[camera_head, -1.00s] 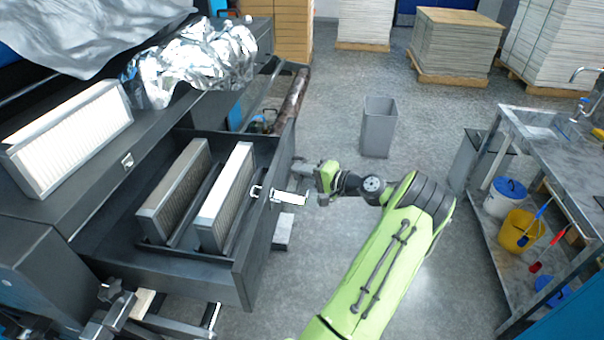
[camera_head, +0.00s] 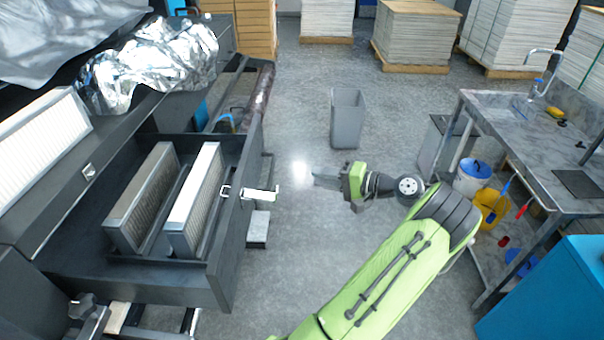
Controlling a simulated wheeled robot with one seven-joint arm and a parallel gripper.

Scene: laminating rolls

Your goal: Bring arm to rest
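My green arm (camera_head: 385,278) reaches up from the bottom of the view and bends left at its dark elbow. My gripper (camera_head: 318,176) points left over open floor. It is apart from the open drawer's white handle (camera_head: 260,194), with a clear gap between them. Nothing shows in the gripper. The fingers are seen edge-on and small, so their opening does not show. The dark drawer (camera_head: 236,235) stands pulled out, with two filter panels (camera_head: 196,195) upright inside it.
A grey bin (camera_head: 347,118) stands on the floor beyond my gripper. A sink bench (camera_head: 520,160) with buckets below and a blue cabinet (camera_head: 550,295) are at right. Paper stacks (camera_head: 415,35) stand at the back.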

